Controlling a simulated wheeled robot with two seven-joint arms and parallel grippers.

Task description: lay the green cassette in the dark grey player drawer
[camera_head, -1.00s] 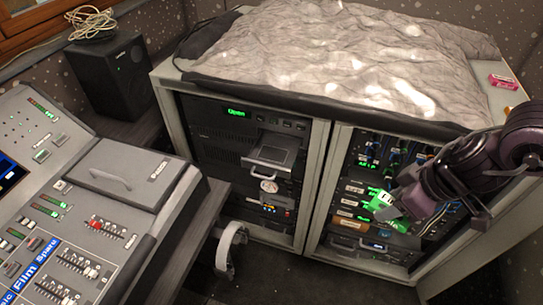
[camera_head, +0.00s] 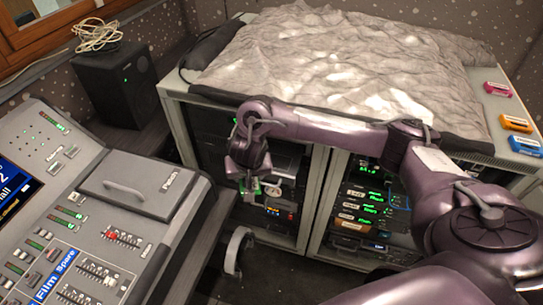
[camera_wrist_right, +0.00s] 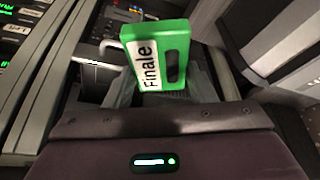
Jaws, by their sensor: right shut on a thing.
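The green cassette (camera_wrist_right: 158,58), with a white "Finale" label, stands out from the tips of my right gripper (camera_wrist_right: 165,98) in the right wrist view. In the head view my right gripper (camera_head: 252,187) is shut on it in front of the left rack, and only a bit of green shows. The dark grey player drawer (camera_head: 287,162) stands pulled out from the left rack, partly hidden behind my right arm. The cassette is apart from the drawer, to its lower left in the picture. My left gripper is not in view.
Pink (camera_head: 497,89), orange (camera_head: 515,122) and blue (camera_head: 525,146) cassettes lie on the cabinet top at the right. A grey cloth (camera_head: 330,55) covers most of that top.

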